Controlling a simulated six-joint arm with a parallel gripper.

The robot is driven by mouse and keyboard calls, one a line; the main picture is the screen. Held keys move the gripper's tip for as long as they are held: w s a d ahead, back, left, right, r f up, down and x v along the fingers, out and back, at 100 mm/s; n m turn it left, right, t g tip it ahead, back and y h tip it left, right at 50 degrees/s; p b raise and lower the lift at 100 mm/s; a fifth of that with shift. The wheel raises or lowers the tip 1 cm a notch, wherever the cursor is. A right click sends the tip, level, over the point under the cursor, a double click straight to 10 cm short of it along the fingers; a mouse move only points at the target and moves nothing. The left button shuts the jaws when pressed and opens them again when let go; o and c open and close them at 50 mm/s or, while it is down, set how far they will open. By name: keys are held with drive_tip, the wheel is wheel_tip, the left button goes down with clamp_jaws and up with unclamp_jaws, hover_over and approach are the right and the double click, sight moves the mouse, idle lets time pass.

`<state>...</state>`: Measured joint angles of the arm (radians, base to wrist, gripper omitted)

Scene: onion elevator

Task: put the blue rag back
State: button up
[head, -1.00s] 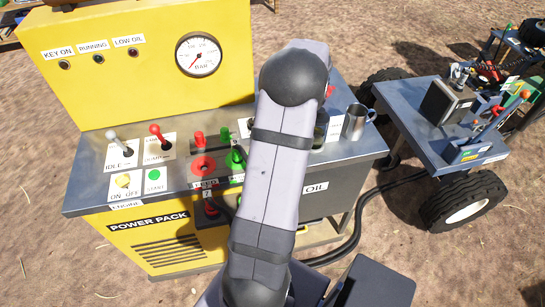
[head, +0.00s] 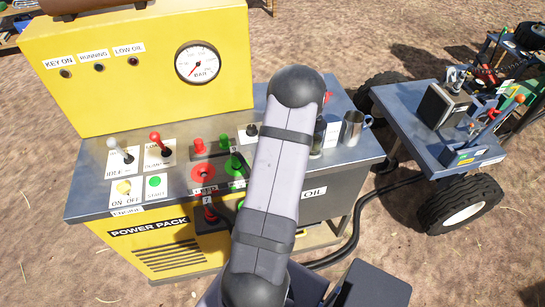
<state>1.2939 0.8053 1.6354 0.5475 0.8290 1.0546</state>
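I cannot make out a blue rag for certain in the head view. My gripper is not visible; my own grey arm link with its dark rounded elbow stands in front of the machine and hides the right middle of its top. A metal mug (head: 353,128) stands upright at the right end of the machine's grey top. A dark container (head: 318,136) stands just left of the mug, partly hidden by my arm. A small red piece shows beside my elbow, too little to identify.
The yellow power pack (head: 140,65) has a pressure gauge (head: 198,62), several levers and buttons. A grey wheeled cart (head: 415,135) at the right carries a dark box (head: 443,106) and a blue tool holder (head: 466,154). A black hose (head: 350,235) runs between them. Bare ground surrounds them.

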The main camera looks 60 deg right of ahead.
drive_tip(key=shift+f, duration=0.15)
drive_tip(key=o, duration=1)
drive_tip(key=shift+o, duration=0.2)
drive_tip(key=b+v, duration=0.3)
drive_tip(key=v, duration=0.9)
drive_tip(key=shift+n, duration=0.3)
